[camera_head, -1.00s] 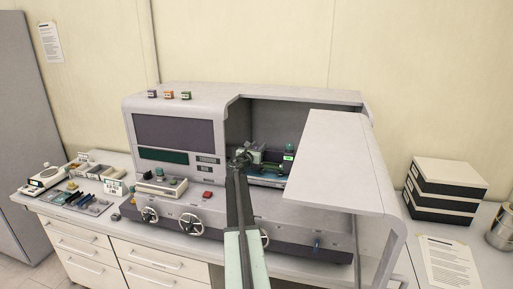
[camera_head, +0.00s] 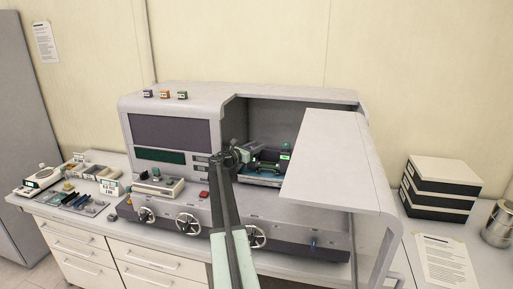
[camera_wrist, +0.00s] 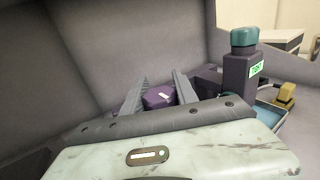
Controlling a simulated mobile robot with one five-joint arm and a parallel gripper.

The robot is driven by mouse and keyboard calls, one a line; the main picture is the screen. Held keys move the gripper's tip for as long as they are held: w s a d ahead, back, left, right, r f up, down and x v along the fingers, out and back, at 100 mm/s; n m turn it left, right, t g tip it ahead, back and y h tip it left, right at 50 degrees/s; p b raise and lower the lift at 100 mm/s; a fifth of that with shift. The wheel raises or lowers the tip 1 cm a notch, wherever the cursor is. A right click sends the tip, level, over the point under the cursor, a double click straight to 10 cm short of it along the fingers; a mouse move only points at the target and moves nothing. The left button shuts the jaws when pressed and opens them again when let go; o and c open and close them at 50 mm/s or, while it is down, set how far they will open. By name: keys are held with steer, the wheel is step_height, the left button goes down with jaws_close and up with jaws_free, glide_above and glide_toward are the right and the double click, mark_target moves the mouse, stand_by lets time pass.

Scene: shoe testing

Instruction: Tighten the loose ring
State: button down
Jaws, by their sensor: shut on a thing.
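My gripper (camera_head: 233,154) is at the left side of the testing machine's open chamber. In the wrist view its two fingers (camera_wrist: 160,92) stand either side of a dark purple ring-like part (camera_wrist: 158,96) with a small white mark, and the gripper is shut on it. I cannot tell for sure that this is the loose ring, since its lower part is hidden behind my wrist. In the head view my arm and gripper hide the part.
A dark post with a teal cap (camera_wrist: 243,48) and green label stands right of the fingers. The label shows inside the chamber (camera_head: 285,157). The machine's grey cover (camera_head: 325,165) hangs over the right side. Handwheels (camera_head: 187,223) line the front. Black-and-white boxes (camera_head: 441,187) stand at right.

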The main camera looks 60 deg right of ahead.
steer(key=c, duration=0.9)
jaws_free()
steer(key=shift+c, duration=0.2)
steer(key=shift+r, duration=0.1)
step_height(320, 180, up, 4)
steer(key=p, duration=0.4)
steer(key=shift+w+r+p, duration=0.1)
steer(key=shift+r+p, duration=0.15)
steer(key=shift+p, duration=0.1)
steer(key=s+a, duration=0.9)
steer(key=a, duration=0.4)
steer(key=shift+a+r, duration=0.15)
